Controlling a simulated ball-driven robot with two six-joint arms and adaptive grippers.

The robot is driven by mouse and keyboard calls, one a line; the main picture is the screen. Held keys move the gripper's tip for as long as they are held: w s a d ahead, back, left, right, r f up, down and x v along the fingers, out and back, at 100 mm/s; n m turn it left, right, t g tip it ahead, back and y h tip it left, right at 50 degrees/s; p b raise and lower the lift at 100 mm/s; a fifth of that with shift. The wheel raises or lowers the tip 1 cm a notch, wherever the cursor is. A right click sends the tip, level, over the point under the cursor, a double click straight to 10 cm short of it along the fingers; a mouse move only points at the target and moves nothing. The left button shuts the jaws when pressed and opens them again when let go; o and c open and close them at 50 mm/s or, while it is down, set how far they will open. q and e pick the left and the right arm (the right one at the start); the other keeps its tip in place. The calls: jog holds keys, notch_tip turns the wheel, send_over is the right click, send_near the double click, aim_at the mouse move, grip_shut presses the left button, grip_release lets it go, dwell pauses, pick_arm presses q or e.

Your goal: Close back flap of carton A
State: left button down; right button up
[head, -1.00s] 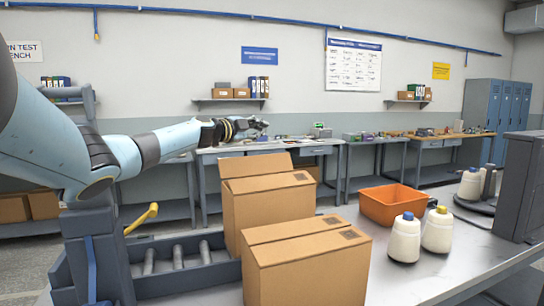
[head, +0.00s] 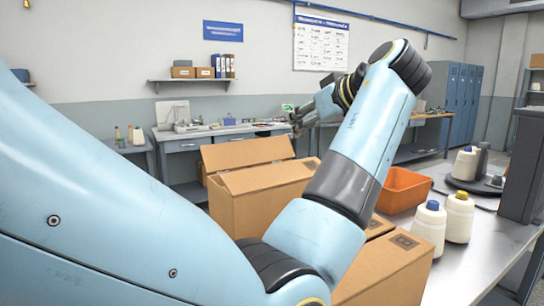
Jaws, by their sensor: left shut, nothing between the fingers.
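Two brown cartons stand on the table. The farther carton (head: 262,210) has its back flap (head: 247,153) standing up, tilted backward, while its other top panels lie flat. The nearer carton (head: 385,272) looks shut on top and is partly hidden by my left arm. I cannot read which carton is marked A. My left gripper (head: 300,122) is shut and empty. In the picture it sits just above and right of the raised flap's right end; how far behind or above the flap it is, I cannot tell. My right gripper is not in view.
An orange bin (head: 408,188) stands right of the cartons. Two thread cones, one blue-topped (head: 428,226) and one yellow-topped (head: 459,218), stand in front of it. A dark upright panel (head: 522,180) is at the right. My left arm covers much of the foreground.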

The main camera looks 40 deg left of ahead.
pick_arm(q)
jog(key=d, duration=0.2)
jog(key=p, duration=0.3)
send_over(282, 169)
jog(key=d, duration=0.1)
jog(key=f, duration=0.4)
jog(key=shift+s+d, duration=0.15)
jog(key=shift+s, duration=0.05)
jog(key=f, duration=0.1)
jog(key=a+f, duration=0.1)
jog(key=f, duration=0.1)
jog(key=shift+w+a+f+h, duration=0.1)
jog(key=shift+w+f+h, duration=0.1)
jog(key=shift+h, duration=0.1)
jog(key=shift+f, duration=0.4)
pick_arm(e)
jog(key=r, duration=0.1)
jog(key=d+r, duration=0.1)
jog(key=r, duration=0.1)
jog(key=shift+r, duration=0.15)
